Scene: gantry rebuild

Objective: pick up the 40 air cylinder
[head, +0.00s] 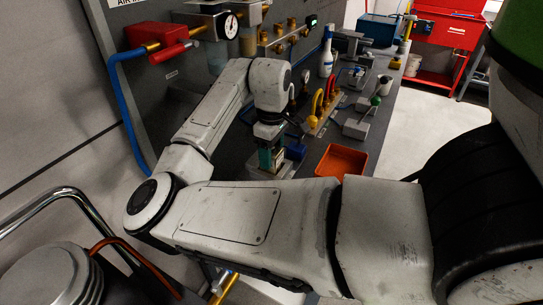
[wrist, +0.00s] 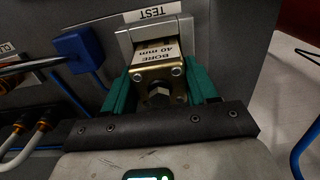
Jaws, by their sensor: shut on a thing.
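The 40 air cylinder (wrist: 150,75), a brass-coloured square end with corner bolts and a "BORE 40 mm" label, is in the middle of the wrist view. My gripper (wrist: 160,84) has its green fingers on either side of it and is shut on it. The cylinder's far end is at a grey metal fixture (wrist: 124,42) below a "TEST" label; I cannot tell whether it rests in the fixture or is clear of it. In the head view my gripper (head: 268,158) points down at the bench, and the cylinder is mostly hidden there.
A blue block (wrist: 82,44) with a rod is left of the fixture. An orange tray (head: 343,161) lies right of my gripper on the grey bench. Red and yellow curved handles (head: 318,103) and a white spray bottle (head: 327,55) stand farther back. White floor lies beyond the bench's right edge.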

